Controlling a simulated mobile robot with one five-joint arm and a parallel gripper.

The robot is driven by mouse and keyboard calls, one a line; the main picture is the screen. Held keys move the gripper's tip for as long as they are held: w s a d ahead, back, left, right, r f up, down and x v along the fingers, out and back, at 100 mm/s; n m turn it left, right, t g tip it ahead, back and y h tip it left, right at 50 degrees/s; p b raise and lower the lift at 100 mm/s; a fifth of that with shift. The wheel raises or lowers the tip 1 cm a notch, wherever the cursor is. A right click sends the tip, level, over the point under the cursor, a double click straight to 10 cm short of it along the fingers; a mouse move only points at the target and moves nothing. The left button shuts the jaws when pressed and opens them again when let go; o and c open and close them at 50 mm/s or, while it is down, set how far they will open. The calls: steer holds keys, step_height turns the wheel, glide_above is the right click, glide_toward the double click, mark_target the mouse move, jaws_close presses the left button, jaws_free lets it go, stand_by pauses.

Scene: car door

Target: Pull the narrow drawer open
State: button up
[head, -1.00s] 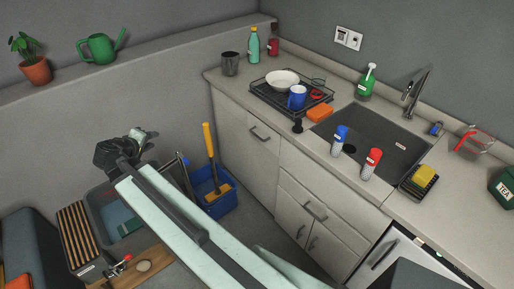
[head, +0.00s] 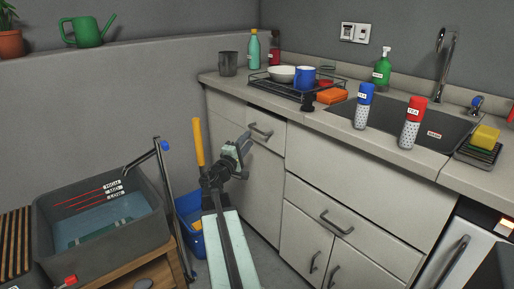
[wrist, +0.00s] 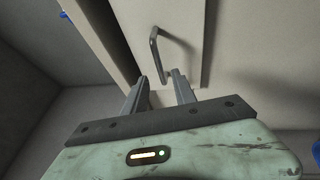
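My gripper (head: 246,140) is close in front of the drawer, just below and left of the handle in the head view. In the wrist view its two fingers (wrist: 158,76) stand apart, with the handle's near end appearing in line with the gap. I cannot tell whether the handle is between the fingertips or just beyond them.
A wider drawer (head: 320,207) with a similar handle is to the right, above cupboard doors. A blue bin (head: 188,208) with a yellow-handled tool stands left of my arm. A grey water tub (head: 150,235) is further left. The counter (head: 310,118) overhangs the drawers.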

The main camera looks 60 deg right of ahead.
mark_target(256, 130)
steer(key=shift+d, duration=0.1)
steer(key=p+x, duration=0.1)
steer(key=x, duration=0.6)
steer(key=shift+d+r+p, duration=0.1)
steer(key=shift+d+p, duration=0.2)
steer(key=shift+p, duration=0.05)
jaws_close()
stand_by(1.0)
